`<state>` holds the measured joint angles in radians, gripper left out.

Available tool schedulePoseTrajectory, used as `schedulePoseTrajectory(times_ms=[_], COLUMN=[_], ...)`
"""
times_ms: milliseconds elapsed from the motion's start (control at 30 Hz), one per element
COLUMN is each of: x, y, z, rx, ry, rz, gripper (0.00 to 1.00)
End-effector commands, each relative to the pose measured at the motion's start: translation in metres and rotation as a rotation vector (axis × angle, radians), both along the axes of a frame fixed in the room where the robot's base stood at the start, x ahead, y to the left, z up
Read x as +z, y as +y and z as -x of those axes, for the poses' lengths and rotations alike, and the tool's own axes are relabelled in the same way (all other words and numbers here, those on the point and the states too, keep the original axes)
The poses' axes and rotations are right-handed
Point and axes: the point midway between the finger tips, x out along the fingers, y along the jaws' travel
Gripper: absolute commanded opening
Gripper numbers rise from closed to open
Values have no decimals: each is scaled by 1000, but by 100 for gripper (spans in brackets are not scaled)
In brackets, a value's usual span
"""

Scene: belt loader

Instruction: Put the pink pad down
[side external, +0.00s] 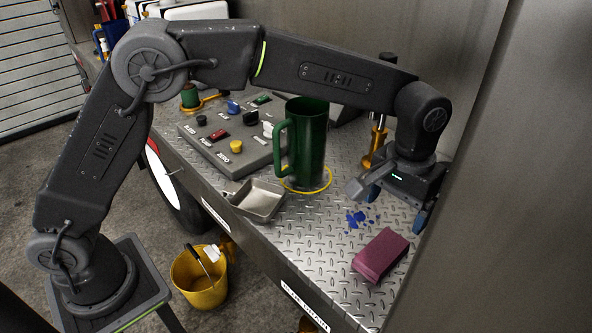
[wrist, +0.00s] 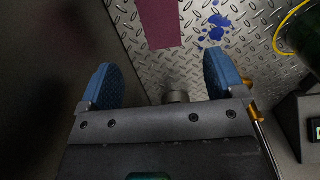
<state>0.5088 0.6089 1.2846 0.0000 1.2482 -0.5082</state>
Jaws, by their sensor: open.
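The pink pad (side external: 380,255), a dark pink block, lies flat on the diamond-plate bench (side external: 310,240) near its front right end. In the wrist view part of the pad (wrist: 159,22) shows at the top, beyond the fingertips, with its far part cut off by the frame. My gripper (side external: 396,205) is above the bench, behind the pad and apart from it. Its two blue fingers are spread wide with nothing between them, as the wrist view of my gripper (wrist: 160,85) also shows.
Blue spots (side external: 358,219) mark the plate beside the pad. A green mug (side external: 306,145) stands in a yellow ring, with a metal tray (side external: 258,200) and a button panel (side external: 225,135) to its left. A brass post (side external: 377,142) stands behind my gripper. A wall rises at right.

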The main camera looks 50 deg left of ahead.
Motion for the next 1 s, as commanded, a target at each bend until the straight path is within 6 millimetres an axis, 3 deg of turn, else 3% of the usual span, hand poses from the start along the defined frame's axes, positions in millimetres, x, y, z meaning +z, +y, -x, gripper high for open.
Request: schedulePoseTrajectory(times_ms=[167, 267, 367, 500, 667, 800, 1000], x=[8, 29, 58, 89, 107, 107, 89], y=[8, 30, 66, 118, 170, 206, 236], z=[1, 7, 21, 54, 103, 149, 202], rx=[2, 5, 8, 8, 8, 7, 5], ry=[-11, -42, -91, -170, -267, -351, -449], rz=[6, 21, 40, 58, 62, 51, 21], gripper=[89, 89, 89, 89, 89, 89, 89])
